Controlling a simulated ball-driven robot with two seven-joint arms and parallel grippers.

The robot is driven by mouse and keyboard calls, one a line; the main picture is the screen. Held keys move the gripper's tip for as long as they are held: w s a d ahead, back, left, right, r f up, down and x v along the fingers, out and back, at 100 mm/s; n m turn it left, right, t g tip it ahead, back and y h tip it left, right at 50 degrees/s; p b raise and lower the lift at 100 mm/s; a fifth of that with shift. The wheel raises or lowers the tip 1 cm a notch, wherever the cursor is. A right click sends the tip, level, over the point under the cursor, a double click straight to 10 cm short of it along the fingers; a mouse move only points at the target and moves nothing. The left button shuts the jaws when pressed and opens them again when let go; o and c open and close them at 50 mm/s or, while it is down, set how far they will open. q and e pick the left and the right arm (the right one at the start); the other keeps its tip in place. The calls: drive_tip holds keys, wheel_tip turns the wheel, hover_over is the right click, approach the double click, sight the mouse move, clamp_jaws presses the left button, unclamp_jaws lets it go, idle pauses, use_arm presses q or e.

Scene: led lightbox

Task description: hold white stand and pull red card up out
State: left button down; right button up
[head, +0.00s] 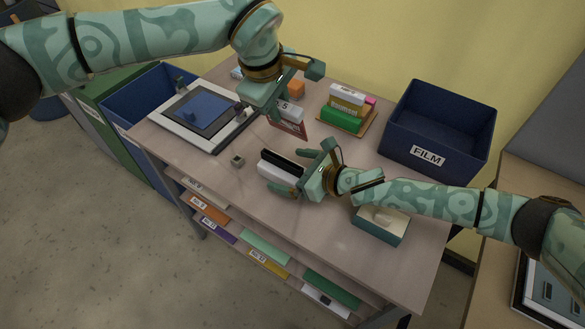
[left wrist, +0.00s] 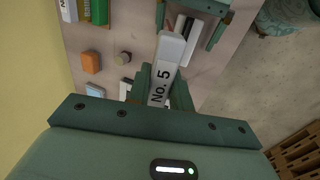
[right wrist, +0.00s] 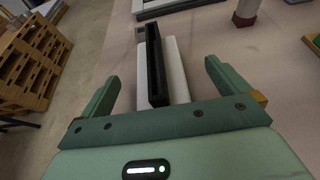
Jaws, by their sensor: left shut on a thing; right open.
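The red card (head: 287,127) has a white top strip marked 5 in the head view. In the left wrist view its white top (left wrist: 166,68) reads "No. 5". My left gripper (head: 281,112) is shut on the card's top and holds it clear of the stand, towards the back of the table. The white stand (head: 277,171) with a black upright slot part sits on the table, its slot looking empty. My right gripper (head: 292,171) is open, its fingers on either side of the stand; in the right wrist view the stand (right wrist: 175,72) shows between them with gaps.
A lightbox (head: 165,124) lies at the left, with a small grey cube (head: 237,160) near it. An orange block (head: 296,90) and a green box (head: 341,119) stand at the back. A blue FILM bin (head: 461,152) is at the right. A teal-and-white box (head: 378,229) is at the front right.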

drive_tip(key=v, duration=1.2)
